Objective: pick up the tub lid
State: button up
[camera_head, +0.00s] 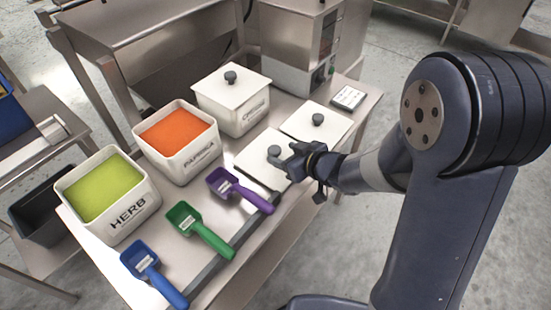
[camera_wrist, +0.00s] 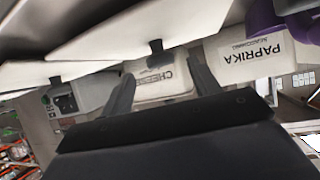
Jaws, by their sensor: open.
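Two loose white tub lids with dark round knobs lie flat on the steel table: a nearer lid (camera_head: 256,163) and a farther lid (camera_head: 331,129). A third white lid (camera_head: 218,88) sits on the CHEESE tub (camera_head: 245,122). My gripper (camera_head: 287,158) is open and empty, low over the right part of the nearer lid. Its fingers are close to that lid's knob (camera_head: 274,151). In the wrist view, a knob (camera_wrist: 155,46) shows just beyond and between the two open fingertips. I cannot tell whether a finger touches it. My gripper hides part of the nearer lid.
Open tubs of orange PAPRIKA (camera_head: 188,160) and green HERB (camera_head: 126,215) stand to the left. Purple (camera_head: 238,190), green (camera_head: 200,230) and blue (camera_head: 152,274) scoops lie along the front. A steel machine (camera_head: 300,50) and a small flat device (camera_head: 348,97) are at the back.

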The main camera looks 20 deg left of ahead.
aim_at(277, 151)
jog(key=x, duration=0.5)
jog(key=shift+a, duration=0.15)
jog(key=c, duration=1.1)
